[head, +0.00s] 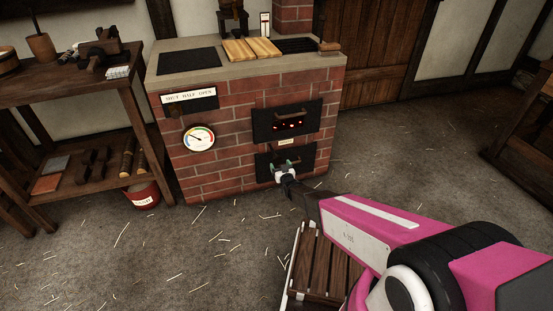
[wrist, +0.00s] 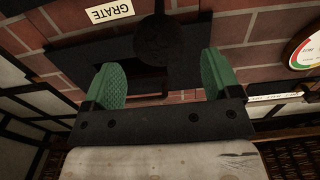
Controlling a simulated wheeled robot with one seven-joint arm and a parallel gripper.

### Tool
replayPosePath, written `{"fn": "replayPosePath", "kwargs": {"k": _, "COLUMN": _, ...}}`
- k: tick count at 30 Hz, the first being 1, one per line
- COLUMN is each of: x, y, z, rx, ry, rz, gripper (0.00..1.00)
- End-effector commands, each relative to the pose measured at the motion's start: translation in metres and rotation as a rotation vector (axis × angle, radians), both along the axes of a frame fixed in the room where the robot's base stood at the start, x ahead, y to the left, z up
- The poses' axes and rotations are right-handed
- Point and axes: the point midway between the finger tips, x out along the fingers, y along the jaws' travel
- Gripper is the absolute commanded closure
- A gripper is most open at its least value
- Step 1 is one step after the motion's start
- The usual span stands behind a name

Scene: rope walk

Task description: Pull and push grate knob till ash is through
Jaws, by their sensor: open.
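The brick stove (head: 235,125) has an upper dark door with glowing slots (head: 287,122) and a lower dark door (head: 306,158) below it. A small pale label sits between the doors; in the wrist view it reads GRATE (wrist: 109,11). Beside this label is a dark round shape (wrist: 155,38), which looks like the grate knob. My gripper (head: 286,163) is in front of the lower door. In the wrist view its green fingers (wrist: 163,60) are spread, with nothing held between them. The round shape lies just past the fingertips. The knob is not clear in the head view, and ash is not visible.
A wooden shelf table (head: 70,85) with tools stands left of the stove, and a red bucket (head: 143,196) sits beside it. A slatted wooden piece (head: 323,265) is below my arm. Floor is open right of the stove.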

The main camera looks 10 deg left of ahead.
Motion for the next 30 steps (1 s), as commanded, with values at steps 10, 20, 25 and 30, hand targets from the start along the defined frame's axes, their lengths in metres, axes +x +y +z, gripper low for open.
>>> {"fn": "replayPosePath", "kwargs": {"k": 10, "x": 0.051, "y": 0.032, "z": -0.002, "rx": -0.001, "ry": 0.001, "rz": 0.0, "gripper": 0.17}}
{"fn": "replayPosePath", "kwargs": {"k": 20, "x": 0.057, "y": 0.035, "z": 0.0, "rx": -0.001, "ry": 0.001, "rz": 0.0, "gripper": 0.17}}
{"fn": "replayPosePath", "kwargs": {"k": 25, "x": 0.057, "y": 0.035, "z": 0.0, "rx": -0.001, "ry": 0.001, "rz": 0.0, "gripper": 0.56}}
{"fn": "replayPosePath", "kwargs": {"k": 30, "x": 0.058, "y": 0.036, "z": 0.0, "rx": -0.001, "ry": 0.001, "rz": 0.0, "gripper": 0.83}}
